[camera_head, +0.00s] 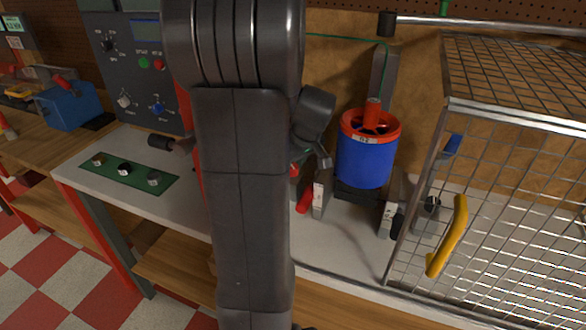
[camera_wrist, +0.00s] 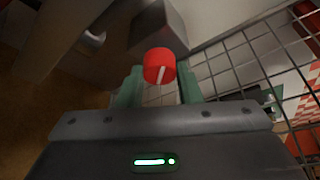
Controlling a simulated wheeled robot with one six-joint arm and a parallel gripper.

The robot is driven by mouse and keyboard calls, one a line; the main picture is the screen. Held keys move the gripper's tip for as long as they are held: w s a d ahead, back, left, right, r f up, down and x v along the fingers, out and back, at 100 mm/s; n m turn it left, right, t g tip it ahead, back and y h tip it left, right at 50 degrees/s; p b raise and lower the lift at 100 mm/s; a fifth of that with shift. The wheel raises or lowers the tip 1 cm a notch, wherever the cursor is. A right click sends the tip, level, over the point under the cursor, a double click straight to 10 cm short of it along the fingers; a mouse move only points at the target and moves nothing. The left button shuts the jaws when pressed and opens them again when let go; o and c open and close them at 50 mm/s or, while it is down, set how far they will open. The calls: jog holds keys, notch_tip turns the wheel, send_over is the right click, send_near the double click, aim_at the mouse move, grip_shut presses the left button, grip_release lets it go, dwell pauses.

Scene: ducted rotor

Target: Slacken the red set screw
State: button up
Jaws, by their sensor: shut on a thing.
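The red set screw (camera_wrist: 159,66) shows in the wrist view as a round red head with a white line across its face. My gripper (camera_wrist: 160,85) has its two green fingers on either side of this head and is shut on it. A grey block (camera_wrist: 158,25) lies just beyond the screw. In the head view my arm hides most of the gripper. The ducted rotor (camera_head: 363,160), a blue duct with a red rim, stands upright just right of it. A red cylinder (camera_head: 304,202) lies below; I cannot tell whether it is the same screw.
A wire mesh cage (camera_head: 500,190) with a yellow handle (camera_head: 447,236) stands close on the right. Pale upright blocks (camera_head: 319,200) flank the duct. A control panel (camera_head: 135,70) and a green strip with knobs (camera_head: 128,174) are at the left. The white bench around the strip is clear.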

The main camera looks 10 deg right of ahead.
jog(key=shift+d+n+y+b, duration=0.1)
jog(key=shift+n+y+b, duration=0.35)
jog(key=shift+n, duration=0.55)
jog(key=o, duration=1)
jog(key=shift+c, duration=0.2)
notch_tip(320, 180, up, 10)
